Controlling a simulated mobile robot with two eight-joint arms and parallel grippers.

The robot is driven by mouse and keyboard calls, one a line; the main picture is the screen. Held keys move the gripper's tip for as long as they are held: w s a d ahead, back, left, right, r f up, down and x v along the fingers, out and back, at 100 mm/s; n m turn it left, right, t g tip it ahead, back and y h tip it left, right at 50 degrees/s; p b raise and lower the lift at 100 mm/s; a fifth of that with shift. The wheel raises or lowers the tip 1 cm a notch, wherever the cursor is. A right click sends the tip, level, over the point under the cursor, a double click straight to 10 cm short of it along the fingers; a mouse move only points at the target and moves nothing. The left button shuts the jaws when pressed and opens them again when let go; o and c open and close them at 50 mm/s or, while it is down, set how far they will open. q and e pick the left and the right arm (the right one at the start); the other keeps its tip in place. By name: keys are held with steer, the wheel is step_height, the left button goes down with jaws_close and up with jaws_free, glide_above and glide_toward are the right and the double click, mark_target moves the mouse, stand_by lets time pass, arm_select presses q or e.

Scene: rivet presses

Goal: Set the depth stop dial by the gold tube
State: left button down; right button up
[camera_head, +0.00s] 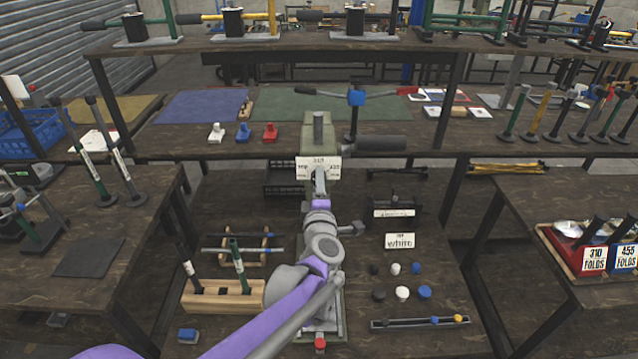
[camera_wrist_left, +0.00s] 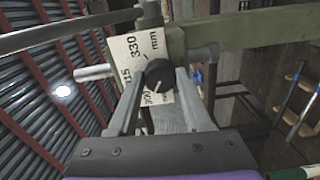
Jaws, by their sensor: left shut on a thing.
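The press (camera_head: 318,135) is a tall green frame in the middle of the head view. It carries a white scale plate (camera_head: 305,163) that also shows tilted in the left wrist view (camera_wrist_left: 130,48), where I read 330, 315, 360 and mm. The black depth stop dial (camera_wrist_left: 159,78) sits in front of this plate. My left gripper (camera_head: 320,181) reaches up to it, its fingers on either side of the dial and shut on it (camera_wrist_left: 160,88). My right gripper is out of view.
On the low bench, a wooden block (camera_head: 230,301) holds upright tools, left of my arm. Shelves with tools stand behind the press.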

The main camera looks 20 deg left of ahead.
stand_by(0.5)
arm_select(q)
steer(key=shift+c, duration=1.6)
jaws_free()
steer(key=v, duration=1.1)
steer(key=shift+w, duration=0.1)
